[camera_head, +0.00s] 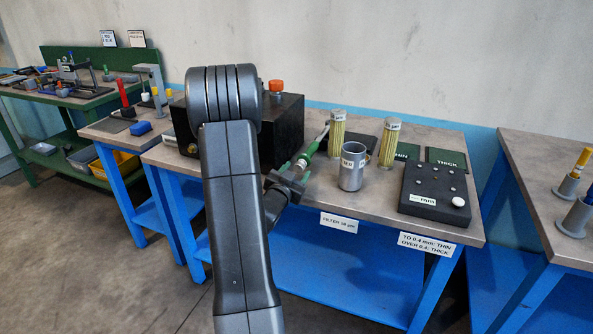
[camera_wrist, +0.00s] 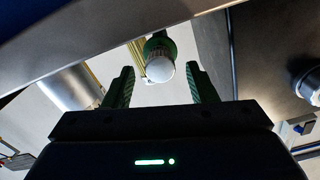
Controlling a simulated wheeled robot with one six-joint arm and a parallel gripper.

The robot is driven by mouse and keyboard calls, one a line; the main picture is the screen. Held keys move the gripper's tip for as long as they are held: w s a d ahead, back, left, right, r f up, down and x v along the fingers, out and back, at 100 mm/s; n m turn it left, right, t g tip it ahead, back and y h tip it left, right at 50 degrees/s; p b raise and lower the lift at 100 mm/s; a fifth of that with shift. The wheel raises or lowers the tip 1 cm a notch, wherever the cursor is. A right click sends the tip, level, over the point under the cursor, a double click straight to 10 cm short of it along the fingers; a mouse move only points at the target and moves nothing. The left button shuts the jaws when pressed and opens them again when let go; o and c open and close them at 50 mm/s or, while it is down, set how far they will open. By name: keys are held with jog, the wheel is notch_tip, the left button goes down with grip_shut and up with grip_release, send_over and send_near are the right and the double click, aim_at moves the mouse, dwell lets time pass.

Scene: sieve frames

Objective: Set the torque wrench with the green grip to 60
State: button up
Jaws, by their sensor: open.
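The torque wrench's green grip (camera_head: 312,149) shows beyond my gripper on the middle bench, with a pale shaft rising away behind it. In the wrist view its pale rounded end (camera_wrist: 160,69) and green collar (camera_wrist: 154,44) face the camera, between and just beyond the fingertips. My gripper (camera_head: 293,168) is open; its green-padded fingers (camera_wrist: 162,75) stand apart on both sides of the grip end, with gaps visible. No setting or scale can be read. My arm hides part of the bench.
A metal cup (camera_head: 352,170) stands close right of the wrench, near two yellow pleated filters (camera_head: 337,135) (camera_head: 389,145). A black box (camera_head: 285,125) with an orange cap is behind the arm. A black gauge (camera_head: 430,187) and green THICK mat (camera_head: 447,158) lie further right.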

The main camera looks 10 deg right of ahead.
jog(key=shift+w+d, duration=0.25)
jog(key=shift+w, duration=0.15)
jog(key=c, duration=1)
jog(key=shift+n, duration=0.3)
